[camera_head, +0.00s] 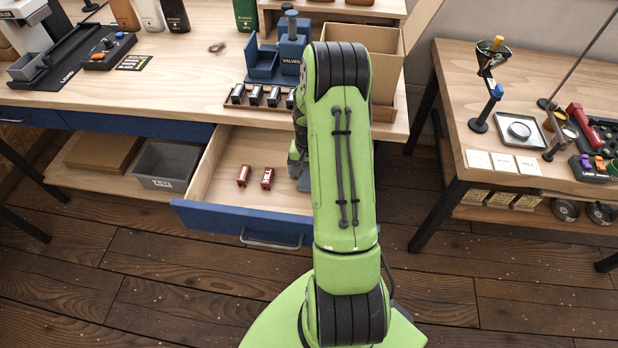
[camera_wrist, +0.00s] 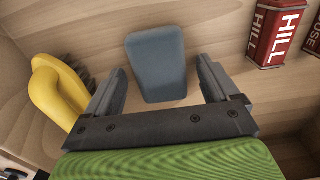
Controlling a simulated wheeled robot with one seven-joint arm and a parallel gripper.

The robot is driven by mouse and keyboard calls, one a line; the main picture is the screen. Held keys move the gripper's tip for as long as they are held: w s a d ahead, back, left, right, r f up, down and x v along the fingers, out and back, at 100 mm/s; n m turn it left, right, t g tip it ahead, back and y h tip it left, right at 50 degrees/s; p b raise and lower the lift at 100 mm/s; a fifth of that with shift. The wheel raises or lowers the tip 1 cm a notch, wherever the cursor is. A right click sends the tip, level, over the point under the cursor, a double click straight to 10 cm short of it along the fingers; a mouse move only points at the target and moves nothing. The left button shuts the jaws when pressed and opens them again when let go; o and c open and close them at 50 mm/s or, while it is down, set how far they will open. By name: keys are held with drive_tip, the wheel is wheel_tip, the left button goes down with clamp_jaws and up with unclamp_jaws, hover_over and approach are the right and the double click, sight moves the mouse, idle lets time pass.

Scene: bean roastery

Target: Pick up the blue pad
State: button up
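The blue pad (camera_wrist: 157,64) lies on the wooden bottom of the open drawer (camera_head: 242,220). It is a grey-blue rounded block in the wrist view. My gripper (camera_wrist: 160,85) is open, with one finger on each side of the pad's near end and visible gaps between fingers and pad. Nothing is held. I cannot tell how high the fingertips are above the drawer bottom.
A yellow-handled brush (camera_wrist: 58,92) lies close to the left finger. A red HILL box (camera_wrist: 275,32) and a second red box (camera_wrist: 314,38) stand to the right. Drawer walls surround the space. The workbench top (camera_head: 190,72) overhangs the drawer's back.

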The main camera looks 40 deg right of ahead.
drive_tip(key=c, duration=1.1)
wheel_tip(320, 180, up, 10)
drive_tip(key=p, duration=0.2)
drive_tip(key=shift+p, duration=0.4)
